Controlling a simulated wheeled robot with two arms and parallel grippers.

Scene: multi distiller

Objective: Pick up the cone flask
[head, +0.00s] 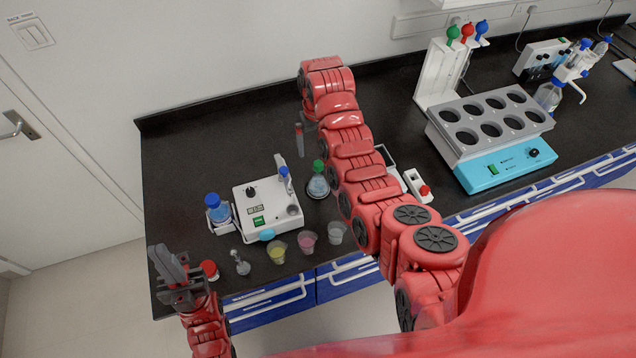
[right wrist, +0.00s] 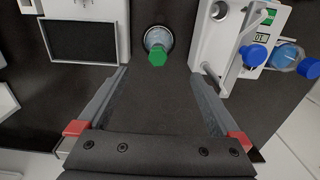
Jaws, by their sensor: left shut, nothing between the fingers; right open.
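The cone flask (head: 318,184) has a green cap and pale blue liquid. It stands upright on the black bench, right of the white device. In the right wrist view the flask (right wrist: 158,38) is seen from above, just beyond my right gripper's fingertips. My right gripper (right wrist: 159,75) is open and empty, with the flask in line with its gap. In the head view one finger of my right gripper (head: 300,140) shows behind the flask; my arm hides the rest. My left gripper (head: 171,268) is shut and empty at the bench's front left corner.
A white device (head: 267,212) and a blue-capped bottle (head: 218,208) stand left of the flask. Beakers with yellow (head: 277,252), pink (head: 307,242) and clear (head: 335,232) contents line the front edge. A dark-topped white unit (right wrist: 82,42) is close by. The back left bench is clear.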

